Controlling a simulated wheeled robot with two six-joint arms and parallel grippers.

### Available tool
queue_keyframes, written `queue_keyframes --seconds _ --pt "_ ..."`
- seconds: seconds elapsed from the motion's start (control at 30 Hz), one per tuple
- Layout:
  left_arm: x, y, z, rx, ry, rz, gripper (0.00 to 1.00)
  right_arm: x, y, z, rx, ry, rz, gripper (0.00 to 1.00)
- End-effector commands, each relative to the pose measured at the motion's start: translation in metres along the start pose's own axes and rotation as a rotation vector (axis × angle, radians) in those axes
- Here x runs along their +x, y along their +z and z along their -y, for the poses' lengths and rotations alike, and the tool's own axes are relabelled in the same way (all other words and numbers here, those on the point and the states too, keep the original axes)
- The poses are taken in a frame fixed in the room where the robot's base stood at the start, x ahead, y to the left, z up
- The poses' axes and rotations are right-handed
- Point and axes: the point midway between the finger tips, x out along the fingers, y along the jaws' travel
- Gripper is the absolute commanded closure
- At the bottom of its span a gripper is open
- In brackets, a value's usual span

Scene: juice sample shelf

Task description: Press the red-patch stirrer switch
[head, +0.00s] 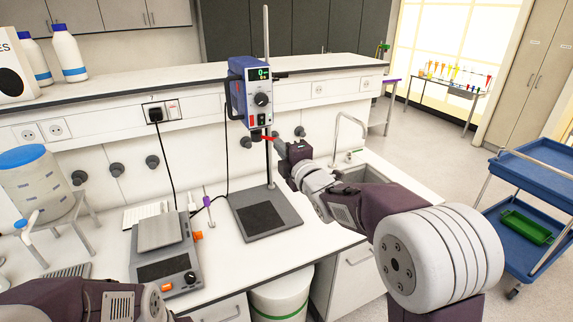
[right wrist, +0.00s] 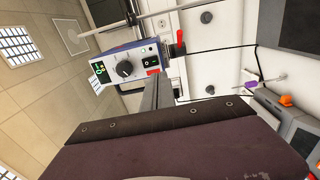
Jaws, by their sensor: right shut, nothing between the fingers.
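The overhead stirrer (head: 236,96) is a blue box on a rod stand, with a lit green display and a round knob. It also shows turned sideways in the right wrist view (right wrist: 112,54). A switch with a red patch (right wrist: 150,62) sits beside a black one low on its front; the red patch also shows in the head view (head: 262,117). My right gripper (head: 279,142) is shut and empty, just below and right of the stirrer's front. In the right wrist view its fingers (right wrist: 160,78) reach up near the switches; contact cannot be told. My left gripper is out of view.
A red lever (head: 267,137) sticks out under the stirrer, close to my right fingers. The stand base (head: 287,219) and a hotplate (head: 166,279) are on the bench. A raised shelf (head: 150,80) runs behind. A sink (head: 370,174) lies to the right.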

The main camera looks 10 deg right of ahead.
Motion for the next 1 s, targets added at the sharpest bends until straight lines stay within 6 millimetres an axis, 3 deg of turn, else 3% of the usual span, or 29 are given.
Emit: queue_keyframes --seconds 0.03,0.2,0.63,0.73,0.83,0.9,0.97,1.0 --pt "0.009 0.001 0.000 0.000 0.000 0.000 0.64 -0.009 0.000 0.004 -0.001 0.002 0.001 1.00" --pt "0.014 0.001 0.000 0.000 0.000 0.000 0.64 -0.028 0.000 0.004 0.000 0.001 0.001 1.00" --pt "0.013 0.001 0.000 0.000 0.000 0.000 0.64 -0.035 0.003 0.001 0.000 0.003 0.007 1.00" --pt "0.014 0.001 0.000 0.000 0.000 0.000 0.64 -0.052 0.013 0.043 0.070 -0.113 0.058 1.00" --pt "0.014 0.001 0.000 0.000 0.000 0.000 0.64 -0.086 0.027 0.119 0.307 -0.347 0.184 1.00" --pt "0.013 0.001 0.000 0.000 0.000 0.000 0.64 -0.123 0.032 0.175 0.520 -0.519 0.314 1.00" --pt "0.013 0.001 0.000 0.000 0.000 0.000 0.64 -0.161 0.031 0.217 0.704 -0.656 0.448 1.00" --pt "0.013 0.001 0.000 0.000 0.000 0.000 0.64 -0.188 0.028 0.242 0.823 -0.739 0.548 1.00"
